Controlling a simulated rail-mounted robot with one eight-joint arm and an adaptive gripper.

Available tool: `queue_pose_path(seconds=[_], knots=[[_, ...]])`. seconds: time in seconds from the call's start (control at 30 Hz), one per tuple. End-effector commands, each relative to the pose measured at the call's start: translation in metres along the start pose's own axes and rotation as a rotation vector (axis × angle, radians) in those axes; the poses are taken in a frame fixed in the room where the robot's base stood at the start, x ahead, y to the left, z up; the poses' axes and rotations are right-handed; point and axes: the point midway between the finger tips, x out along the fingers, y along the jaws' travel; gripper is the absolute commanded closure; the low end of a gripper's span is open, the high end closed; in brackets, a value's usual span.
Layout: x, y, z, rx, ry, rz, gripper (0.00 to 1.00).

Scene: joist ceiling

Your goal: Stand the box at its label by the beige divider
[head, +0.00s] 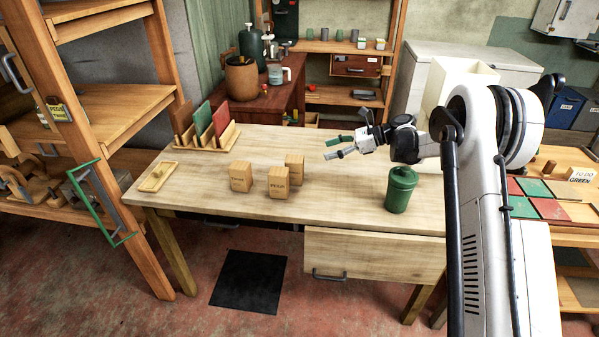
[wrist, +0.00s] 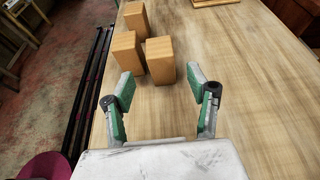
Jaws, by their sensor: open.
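The frames do not show which is the task's box. A wooden rack (head: 205,142) at the table's back left holds upright coloured panels, brownish, red and green; a beige divider is not clearly distinguishable. My gripper (head: 333,148) is open and empty above the table, right of the boxes. In the wrist view its spread fingers (wrist: 161,86) face the nearest box (wrist: 160,60), apart from it.
A green lidded canister (head: 400,189) stands on the table below my arm. A small wooden tray-like piece (head: 157,176) lies at the left end. The table (head: 335,205) is bare between boxes and canister. A wooden shelf unit (head: 110,105) stands left.

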Motion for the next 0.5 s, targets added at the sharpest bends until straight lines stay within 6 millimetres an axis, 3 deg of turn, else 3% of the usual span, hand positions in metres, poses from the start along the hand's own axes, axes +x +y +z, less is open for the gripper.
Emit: queue_pose_path(seconds=[0.17,0.5], knots=[[0.012,0.0,-0.002,0.005,-0.003,0.002,0.47],[0.069,0.0,-0.002,0.002,-0.002,0.003,0.47]])
